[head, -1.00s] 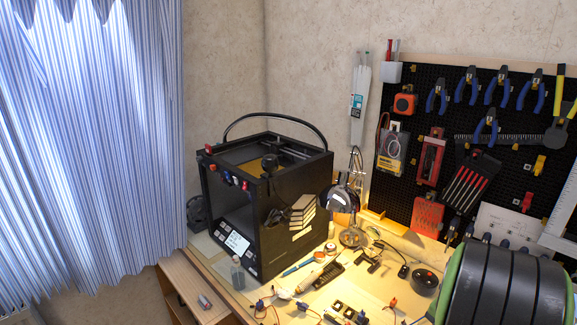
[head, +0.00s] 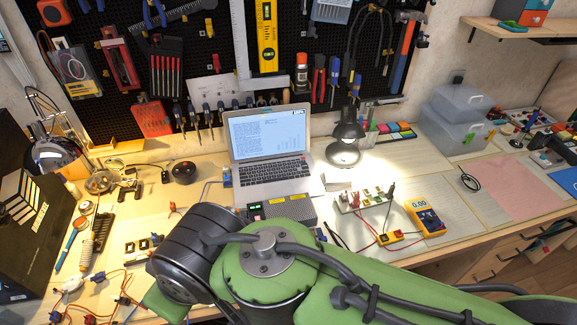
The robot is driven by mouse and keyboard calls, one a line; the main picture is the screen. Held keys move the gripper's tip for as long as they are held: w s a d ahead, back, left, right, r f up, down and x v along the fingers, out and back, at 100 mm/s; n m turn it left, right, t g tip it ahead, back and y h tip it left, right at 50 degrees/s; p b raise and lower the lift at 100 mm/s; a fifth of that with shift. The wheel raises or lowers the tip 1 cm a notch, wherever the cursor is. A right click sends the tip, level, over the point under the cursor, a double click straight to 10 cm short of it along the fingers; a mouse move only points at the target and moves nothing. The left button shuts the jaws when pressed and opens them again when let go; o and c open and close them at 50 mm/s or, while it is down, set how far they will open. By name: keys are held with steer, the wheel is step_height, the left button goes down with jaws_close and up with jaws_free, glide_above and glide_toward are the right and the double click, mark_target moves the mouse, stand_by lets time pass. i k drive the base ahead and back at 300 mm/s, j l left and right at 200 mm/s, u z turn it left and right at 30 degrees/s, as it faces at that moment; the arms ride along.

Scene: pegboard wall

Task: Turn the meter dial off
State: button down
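A yellow multimeter (head: 425,217) lies on the workbench, right of the middle in the head view. Its screen reads 0.00. Its dial sits below the screen, on the dark lower face, but is too small for me to tell where it points. Red and dark leads run beside it to a small yellow block (head: 390,237) and a small board (head: 362,200). My green and black arm crosses the front of the view, below and left of the multimeter, and leaves its face uncovered. My gripper is not in view.
A laptop (head: 270,180) stands open mid-bench, with a grey box (head: 290,211) before it and a lit lamp (head: 346,140) to its right. Clear storage boxes (head: 455,118) and a pink mat (head: 515,185) lie farther right. The pegboard (head: 215,55) hangs behind.

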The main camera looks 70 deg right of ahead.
mark_target(430, 218)
steer(key=z, duration=3.75)
